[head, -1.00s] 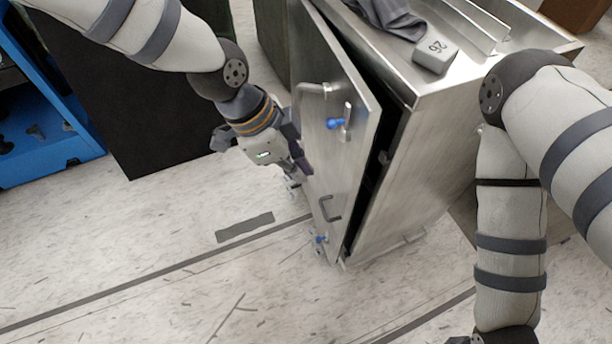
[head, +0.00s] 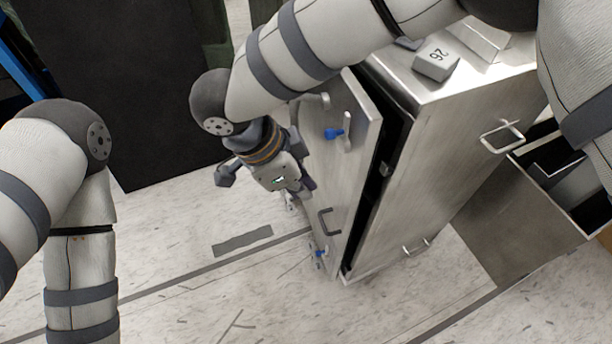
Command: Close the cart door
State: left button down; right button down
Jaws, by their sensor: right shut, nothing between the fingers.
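The metal cart (head: 442,165) stands right of centre in the head view. Its door (head: 334,185) is ajar, with a dark gap between its free edge and the cart body. The door has a blue-knobbed latch (head: 336,133) near the top, a dark handle (head: 327,222) lower down and another blue knob (head: 320,253) near the bottom. My right gripper (head: 304,186) is shut and empty at the outer face of the door, left of the latch. I cannot tell whether it touches. My left arm hangs at the left, its gripper out of view.
A grey block marked 26 (head: 437,63) lies on the cart top. A side handle (head: 503,136) sticks out from the cart, near an open metal box (head: 568,190) at the right. A dark panel (head: 110,90) stands behind at the left. The floor in front is clear.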

pick_arm(q)
jog(key=shift+w+r, duration=0.1)
jog(key=shift+w, duration=0.05)
pick_arm(e)
jog(key=w+d+f, duration=0.1)
jog(key=d+f, duration=0.4)
jog(key=d, duration=0.1)
jog(key=shift+w+f, duration=0.3)
jog(key=shift+f, duration=0.05)
